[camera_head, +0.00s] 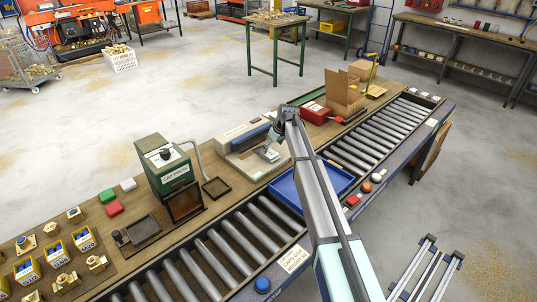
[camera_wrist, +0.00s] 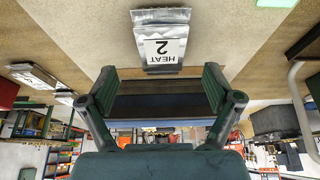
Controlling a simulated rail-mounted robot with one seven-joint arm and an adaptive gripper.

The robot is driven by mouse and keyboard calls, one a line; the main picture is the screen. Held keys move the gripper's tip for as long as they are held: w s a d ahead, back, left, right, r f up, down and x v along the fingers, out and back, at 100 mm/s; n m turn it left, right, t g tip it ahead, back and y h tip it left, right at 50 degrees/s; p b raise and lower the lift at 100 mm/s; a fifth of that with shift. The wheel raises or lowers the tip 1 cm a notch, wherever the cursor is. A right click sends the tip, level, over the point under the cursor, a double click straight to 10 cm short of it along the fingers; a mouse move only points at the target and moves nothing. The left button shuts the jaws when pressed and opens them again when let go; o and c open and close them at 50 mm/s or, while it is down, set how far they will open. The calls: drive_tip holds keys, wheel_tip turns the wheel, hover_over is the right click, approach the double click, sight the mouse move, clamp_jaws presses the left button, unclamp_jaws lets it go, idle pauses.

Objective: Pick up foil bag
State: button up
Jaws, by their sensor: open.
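In the wrist view, a silver foil bag (camera_wrist: 160,38) with a white label reading "HEAT 2" lies just beyond my fingertips, roughly centred between them. My gripper (camera_wrist: 159,78) is open, with a finger on each side and no bag between them. A dark blue bar (camera_wrist: 160,104) shows behind the gap between the fingers. In the head view, my gripper (camera_head: 272,150) is low over the bench beside a beige machine (camera_head: 238,134) with a blue front. My arm and gripper crowd that spot, and I cannot clearly make out the bag there.
A blue tray (camera_head: 335,183) sits on the roller conveyor (camera_head: 240,240) to the right of my gripper. A green press (camera_head: 165,167) stands to the left. A red box (camera_head: 316,112) and an open cardboard box (camera_head: 345,92) stand further back along the bench.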

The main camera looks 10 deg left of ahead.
sight(269, 152)
drive_tip(key=p+x, duration=0.2)
drive_tip(key=x, duration=0.3)
drive_tip(key=shift+s+a+p, duration=0.1)
drive_tip(key=shift+p, duration=0.2)
drive_tip(key=c, duration=1.5)
drive_tip(key=shift+s+r+b, duration=0.1)
drive_tip(key=shift+r+b, duration=0.05)
drive_tip(key=shift+b, duration=0.3)
